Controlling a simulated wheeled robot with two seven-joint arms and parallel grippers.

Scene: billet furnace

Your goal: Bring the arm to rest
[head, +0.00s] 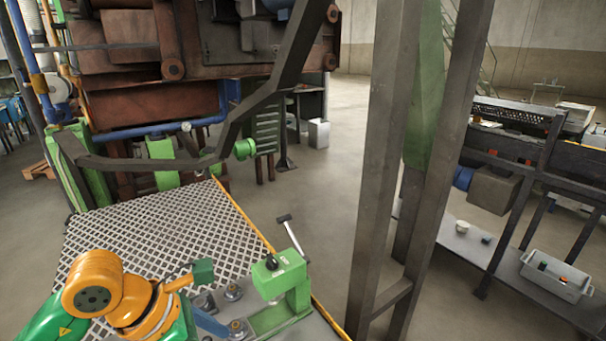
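An orange and green jointed arm (125,300) shows at the lower left of the head view, bent over a perforated metal platform. I cannot tell whether it is mine. Its lower part is cut off by the frame edge. No gripper fingers show, and nothing is seen touching the lever.
The perforated platform (165,230) has a yellow edge. A rusty furnace structure (150,100) stands behind it. Dark steel posts (385,150) rise at the centre right.

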